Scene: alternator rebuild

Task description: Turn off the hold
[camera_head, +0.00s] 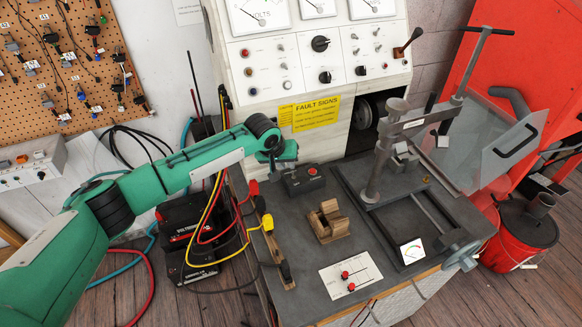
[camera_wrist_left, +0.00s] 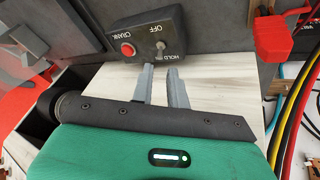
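A small dark control box (camera_head: 303,180) sits on the bench's left back area. In the left wrist view the box (camera_wrist_left: 142,35) carries a red CRANK button (camera_wrist_left: 128,49) and a small pale toggle lever (camera_wrist_left: 161,47) between the OFF and HOLD ON labels. I cannot tell which way the lever is tipped. My left gripper (camera_head: 275,168) is just left of the box. In its wrist view the two grey fingers (camera_wrist_left: 160,76) are parted and empty, with their tips close to the box's near edge, below the lever. My right gripper is not in view.
A wooden block (camera_head: 328,221) and a white panel with red terminals (camera_head: 350,279) lie on the bench (camera_head: 310,262). A metal clamp stand (camera_head: 378,160) stands to the right. Red, yellow and black cables (camera_head: 213,215) hang beside the bench's left edge. The test console (camera_head: 315,60) rises behind.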

